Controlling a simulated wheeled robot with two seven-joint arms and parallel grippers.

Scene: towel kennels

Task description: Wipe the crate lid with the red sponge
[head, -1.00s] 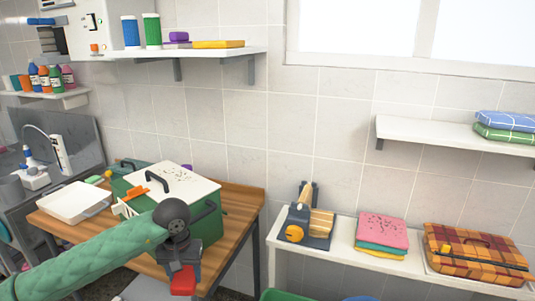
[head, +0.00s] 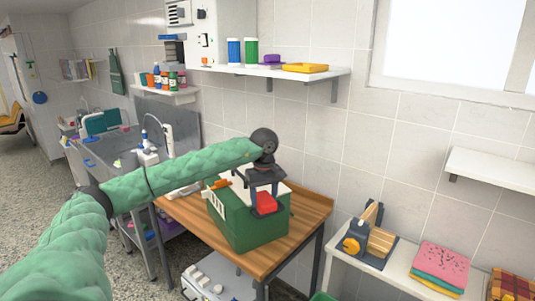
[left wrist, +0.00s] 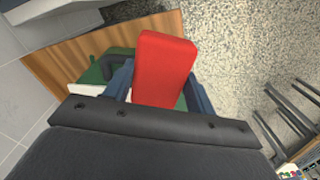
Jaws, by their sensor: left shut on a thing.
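My left gripper (head: 263,196) is shut on the red sponge (head: 265,203); the sponge also fills the middle of the left wrist view (left wrist: 163,68) between the two fingers. The green crate (head: 245,231) stands on the wooden table. Its white crate lid (head: 237,187) is on top, partly hidden by my left arm and gripper. In the head view the sponge is in front of the crate's near right side, around the lid's edge. I cannot tell whether it touches the crate. My right gripper is not in view.
The wooden table (head: 309,214) has bare room right of the crate. A wall shelf (head: 290,74) with bottles hangs above. A low white bench at right holds a wooden block device (head: 371,239) and folded towels (head: 440,264). A sink (head: 177,131) is behind my arm.

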